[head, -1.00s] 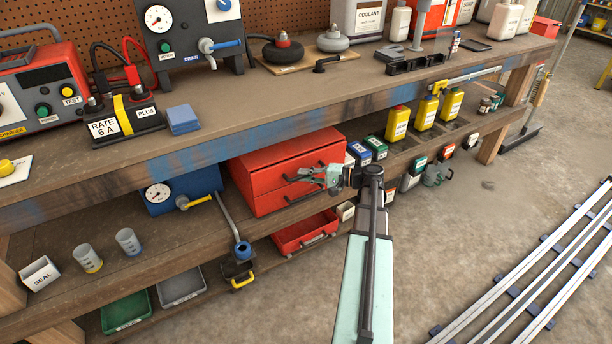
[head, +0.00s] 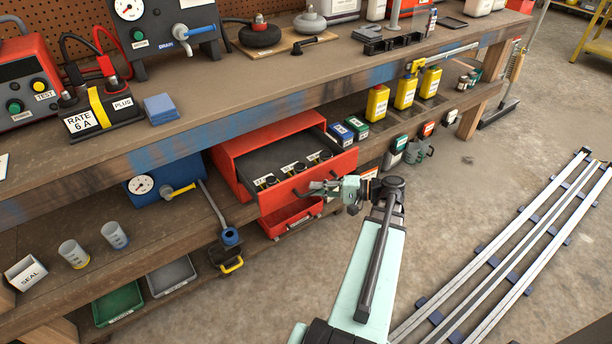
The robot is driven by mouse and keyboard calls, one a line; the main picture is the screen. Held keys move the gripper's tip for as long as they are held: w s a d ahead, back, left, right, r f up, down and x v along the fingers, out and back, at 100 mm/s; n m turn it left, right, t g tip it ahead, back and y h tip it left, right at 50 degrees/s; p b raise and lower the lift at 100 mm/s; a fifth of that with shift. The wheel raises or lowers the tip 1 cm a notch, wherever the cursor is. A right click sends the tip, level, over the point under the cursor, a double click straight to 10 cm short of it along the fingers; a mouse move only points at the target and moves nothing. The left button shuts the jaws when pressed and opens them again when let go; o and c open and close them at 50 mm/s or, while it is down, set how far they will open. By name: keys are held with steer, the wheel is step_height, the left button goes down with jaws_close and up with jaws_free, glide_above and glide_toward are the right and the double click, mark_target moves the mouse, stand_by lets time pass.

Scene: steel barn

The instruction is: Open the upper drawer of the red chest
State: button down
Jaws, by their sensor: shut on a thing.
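The red chest (head: 228,152) stands on the shelf under the bench. Its upper drawer (head: 342,166) is pulled well out, showing a dark inside with several small dark round items and white labels. My gripper (head: 316,189) is at the front of this drawer, shut on its handle. The lower part of the chest is largely hidden beneath the pulled-out drawer.
A red bin (head: 291,217) sits below the drawer. A blue gauge box (head: 150,184) and a grey pipe (head: 217,207) stand left of the chest. Open floor (head: 440,200) lies in front, with rails (head: 520,250) at right.

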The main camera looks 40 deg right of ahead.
steer(key=shift+s+a, duration=0.2)
steer(key=shift+s, duration=0.8)
steer(key=shift+s+a, duration=0.15)
steer(key=shift+s, duration=0.8)
steer(key=c, duration=1.2)
jaws_free()
steer(key=shift+d, duration=0.1)
steer(key=v, duration=1.1)
steer(key=shift+s+d, duration=0.2)
steer(key=shift+s, duration=0.2)
